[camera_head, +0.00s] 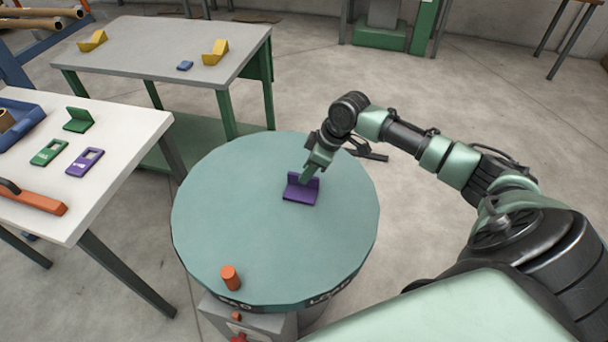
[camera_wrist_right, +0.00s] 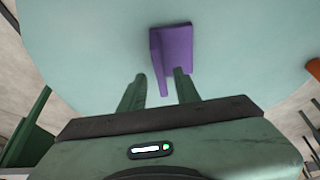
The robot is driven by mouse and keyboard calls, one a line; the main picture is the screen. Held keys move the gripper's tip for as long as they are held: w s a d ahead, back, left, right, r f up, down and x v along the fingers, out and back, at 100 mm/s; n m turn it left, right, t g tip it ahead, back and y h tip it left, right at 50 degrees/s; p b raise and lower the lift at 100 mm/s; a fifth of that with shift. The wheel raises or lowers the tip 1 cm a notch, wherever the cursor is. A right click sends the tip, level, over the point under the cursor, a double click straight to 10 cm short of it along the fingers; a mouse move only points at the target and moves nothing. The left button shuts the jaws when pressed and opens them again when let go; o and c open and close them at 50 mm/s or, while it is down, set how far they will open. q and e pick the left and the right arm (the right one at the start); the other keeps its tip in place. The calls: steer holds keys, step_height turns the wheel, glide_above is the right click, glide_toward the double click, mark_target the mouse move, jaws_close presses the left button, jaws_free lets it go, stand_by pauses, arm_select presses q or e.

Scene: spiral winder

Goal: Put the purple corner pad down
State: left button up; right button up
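The purple corner pad (camera_head: 299,194) is an L-shaped piece on the round teal turntable (camera_head: 235,175), and looks to rest on its top. Its flat leg lies toward me and its other leg stands up. In the right wrist view the purple corner pad (camera_wrist_right: 177,48) reaches down between the fingers. My right gripper (camera_head: 307,176) is at the pad's upright leg. In the wrist view my right gripper (camera_wrist_right: 160,82) has its fingers apart, with visible gaps beside the upright leg. My left gripper is not in view.
The white table (camera_head: 120,125) at left holds a green corner pad (camera_head: 78,120), green and purple plates, and an orange-handled tool. The grey table (camera_head: 150,50) behind holds two yellow pieces. The turntable's middle is clear.

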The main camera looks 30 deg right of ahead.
steer(key=v, duration=0.8)
steer(key=shift+r, duration=0.25)
